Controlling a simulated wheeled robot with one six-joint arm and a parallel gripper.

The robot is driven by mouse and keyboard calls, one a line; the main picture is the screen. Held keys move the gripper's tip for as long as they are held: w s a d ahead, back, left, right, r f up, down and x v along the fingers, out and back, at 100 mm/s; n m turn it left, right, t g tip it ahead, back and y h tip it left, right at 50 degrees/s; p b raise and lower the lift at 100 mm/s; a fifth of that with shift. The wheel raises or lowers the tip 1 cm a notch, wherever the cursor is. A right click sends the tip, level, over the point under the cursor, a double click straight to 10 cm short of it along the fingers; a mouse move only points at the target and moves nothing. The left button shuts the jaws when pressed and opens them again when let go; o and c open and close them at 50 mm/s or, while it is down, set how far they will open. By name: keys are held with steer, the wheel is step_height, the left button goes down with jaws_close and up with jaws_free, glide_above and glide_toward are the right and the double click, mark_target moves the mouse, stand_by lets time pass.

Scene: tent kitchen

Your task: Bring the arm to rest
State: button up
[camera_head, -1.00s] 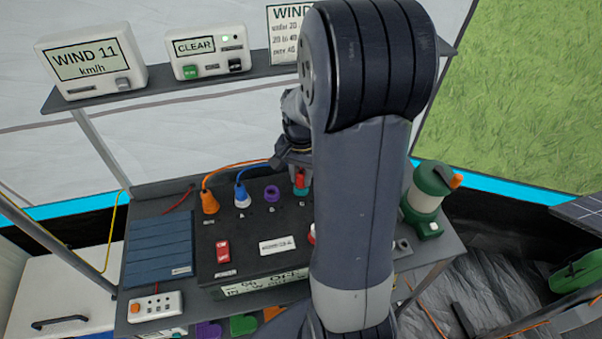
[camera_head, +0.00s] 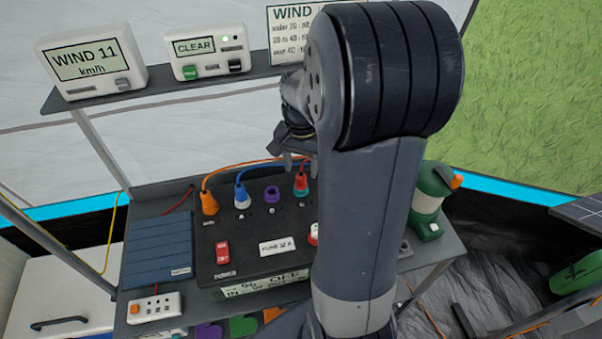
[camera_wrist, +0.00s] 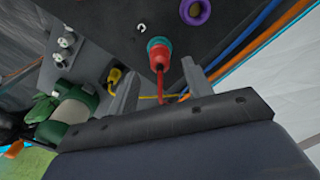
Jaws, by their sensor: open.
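My gripper (camera_head: 295,159) is above the back of the black power panel (camera_head: 240,260), partly hidden behind my own arm in the head view. In the wrist view my gripper (camera_wrist: 160,85) has its two fingers apart with nothing held between them. A red plug (camera_head: 301,183) stands in a teal socket of the panel, below the gripper and apart from it. The red plug also shows in the wrist view (camera_wrist: 158,57), in line with the gap between the fingers.
An orange plug (camera_head: 209,203) and a blue plug (camera_head: 242,196) with cables stand left of an empty purple socket (camera_head: 271,194). A green and white lantern (camera_head: 427,200) stands at the right. A shelf (camera_head: 165,88) with a wind display (camera_head: 88,62) spans behind.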

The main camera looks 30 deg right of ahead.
mark_target(301, 171)
step_height(301, 171, up, 7)
steer(key=shift+f, duration=0.15)
steer(key=shift+f, duration=0.15)
step_height(301, 171, down, 10)
steer(key=shift+f, duration=0.15)
steer(key=shift+r+p, duration=0.3)
steer(key=shift+p, duration=0.05)
stand_by(0.5)
